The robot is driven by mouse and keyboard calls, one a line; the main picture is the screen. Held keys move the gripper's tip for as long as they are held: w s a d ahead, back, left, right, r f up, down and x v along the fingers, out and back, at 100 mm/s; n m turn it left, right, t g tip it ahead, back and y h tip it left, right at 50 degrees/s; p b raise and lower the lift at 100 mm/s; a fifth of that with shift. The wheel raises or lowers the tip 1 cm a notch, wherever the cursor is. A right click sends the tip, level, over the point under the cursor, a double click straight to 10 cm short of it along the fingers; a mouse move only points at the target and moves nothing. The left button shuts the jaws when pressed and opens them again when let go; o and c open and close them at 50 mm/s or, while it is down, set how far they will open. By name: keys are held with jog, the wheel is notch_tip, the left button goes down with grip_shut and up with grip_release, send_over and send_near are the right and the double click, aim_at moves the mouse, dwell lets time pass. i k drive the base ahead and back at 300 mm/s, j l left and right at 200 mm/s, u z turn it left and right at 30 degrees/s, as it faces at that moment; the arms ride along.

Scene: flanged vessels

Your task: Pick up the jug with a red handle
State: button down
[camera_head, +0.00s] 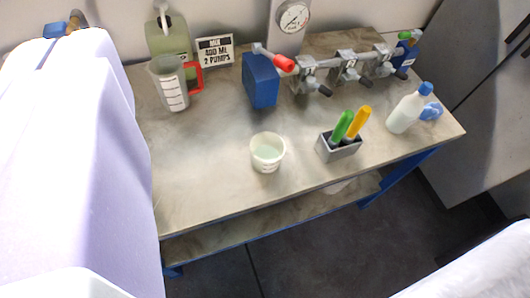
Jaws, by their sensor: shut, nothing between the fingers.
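The jug with a red handle (170,84) stands upright on the metal table at the back left. It is a clear grey measuring jug with white scale marks, and its red handle is on its right side. A green pump canister (170,38) stands right behind it and is partly hidden by it. My gripper's fingers do not show in this view. Large pale parts of my own body fill the left side and the bottom right corner.
On the table (205,185) are a sign (215,51), a blue box (261,82), valves on a pipe (345,68), a white cup (267,152), a grey holder (337,150) with green and yellow handles, and a bottle (406,113). The front left tabletop is clear.

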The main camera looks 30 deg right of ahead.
aim_at(167, 72)
jog(key=i+j+z, duration=0.3)
jog(key=i+j, duration=0.15)
jog(key=i+j+z, duration=0.3)
jog(key=i+j, duration=0.2)
